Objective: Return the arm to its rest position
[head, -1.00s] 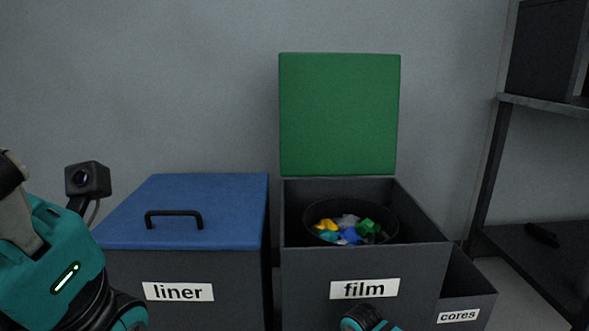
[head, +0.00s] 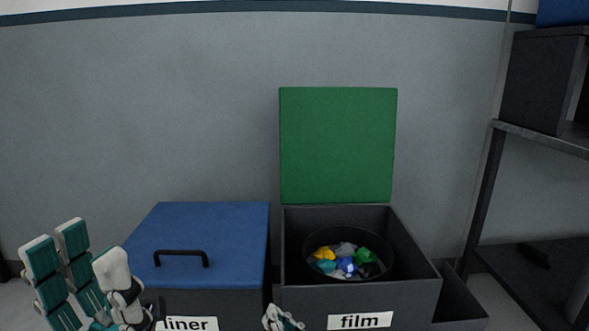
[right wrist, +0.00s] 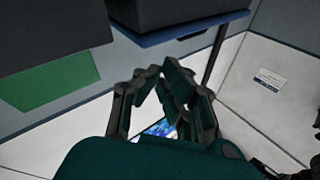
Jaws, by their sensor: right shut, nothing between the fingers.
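My left gripper (head: 92,250) stands upright at the lower left of the head view, in front of the liner bin. Its teal-and-grey fingers point up and are spread, with nothing between them. My right gripper (head: 283,318) shows only as a small part at the bottom edge of the head view, in front of the film bin. In the right wrist view, its fingers (right wrist: 160,72) are closed together with nothing held.
The liner bin has a shut blue lid (head: 205,230) with a black handle. The film bin (head: 412,296) has its green lid (head: 338,145) up and holds colourful crumpled pieces (head: 346,262). A low bin (head: 460,305) is beside it. A dark shelf rack (head: 485,190) stands at right.

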